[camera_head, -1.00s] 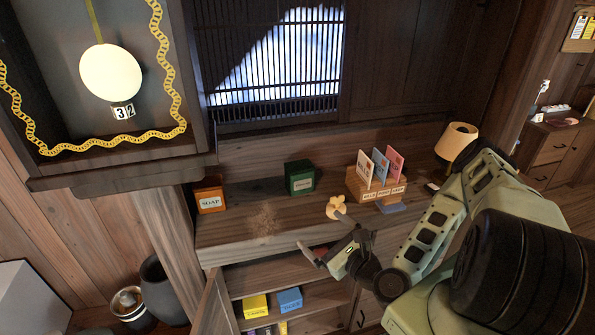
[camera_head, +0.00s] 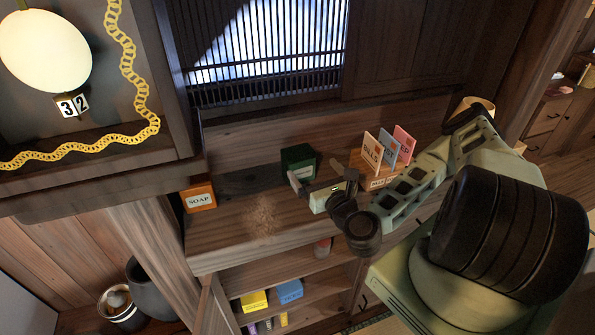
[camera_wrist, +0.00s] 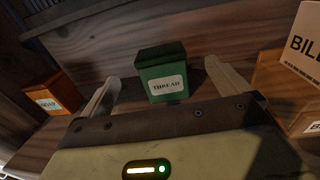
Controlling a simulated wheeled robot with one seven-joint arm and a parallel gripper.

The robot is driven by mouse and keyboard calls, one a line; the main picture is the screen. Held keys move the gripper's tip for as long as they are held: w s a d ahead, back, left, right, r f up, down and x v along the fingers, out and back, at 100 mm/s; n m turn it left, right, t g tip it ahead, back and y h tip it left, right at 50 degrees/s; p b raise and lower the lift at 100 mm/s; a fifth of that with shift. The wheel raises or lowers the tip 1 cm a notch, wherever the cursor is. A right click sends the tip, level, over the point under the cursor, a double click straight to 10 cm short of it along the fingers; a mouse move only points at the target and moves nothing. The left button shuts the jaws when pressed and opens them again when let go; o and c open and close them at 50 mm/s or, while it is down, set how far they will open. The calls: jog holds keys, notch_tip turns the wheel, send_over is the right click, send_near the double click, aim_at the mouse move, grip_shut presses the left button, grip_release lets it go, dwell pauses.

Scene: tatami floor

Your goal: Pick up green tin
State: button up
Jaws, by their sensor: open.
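The green tin (camera_head: 298,157) is a dark green box standing upright on the wooden counter against the back panel. In the wrist view the green tin (camera_wrist: 163,72) shows a white label reading THREAD. It lies ahead of my gripper (camera_wrist: 165,88), in line with the gap between the two pale fingers. My gripper (camera_head: 314,188) is open and empty, close in front of the tin in the head view. I cannot tell whether the fingertips reach past its front face. My gripper hides the lower right of the tin in the head view.
An orange soap box (camera_head: 199,198) stands to the left on the counter (camera_head: 240,240). A wooden card holder with upright cards (camera_head: 372,152) stands close on the right. Yellow (camera_head: 254,300) and blue (camera_head: 289,291) boxes sit on the shelf below. A wall cabinet overhangs at left.

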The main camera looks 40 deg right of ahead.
jog(key=b, duration=0.2)
send_near(294, 146)
jog(key=w, duration=0.1)
jog(key=w+d, duration=0.1)
jog(key=w, duration=0.1)
jog(key=w+p, duration=0.1)
jog(key=w, duration=0.1)
jog(key=w+p, duration=0.1)
jog(key=w+d+p, duration=0.1)
jog(key=w, duration=0.1)
jog(key=shift+w+f, duration=0.1)
jog(key=shift+w, duration=0.25)
jog(key=shift+w+f, duration=0.1)
jog(key=shift+w, duration=0.05)
jog(key=c, duration=1.2)
